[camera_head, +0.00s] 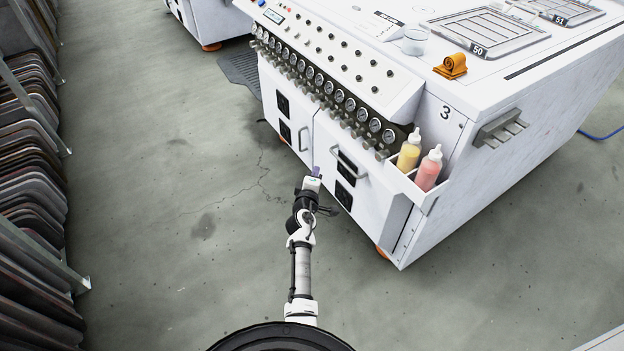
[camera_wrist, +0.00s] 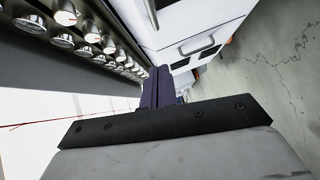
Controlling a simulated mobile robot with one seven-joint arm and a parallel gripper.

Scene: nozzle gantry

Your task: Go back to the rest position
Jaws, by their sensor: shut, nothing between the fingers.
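My arm reaches forward from the bottom of the head view, over the floor. My gripper (camera_head: 316,171) is at its far end, in front of the white cabinet (camera_head: 400,215), near a door handle in the picture. I cannot tell the exact gap between them. In the wrist view the two dark purple fingers of my gripper (camera_wrist: 157,88) are together, with nothing visible between them. The row of gauges and knobs (camera_wrist: 95,40) lies to the left of the fingers there.
The cabinet carries a gauge panel (camera_head: 340,97). A side bin (camera_head: 424,196) holds a yellow bottle (camera_head: 409,152) and a pink bottle (camera_head: 428,170). An orange cloth (camera_head: 452,66) and a clear cup (camera_head: 415,40) stand on top. Racked panels (camera_head: 30,190) line the left. Floor between is clear.

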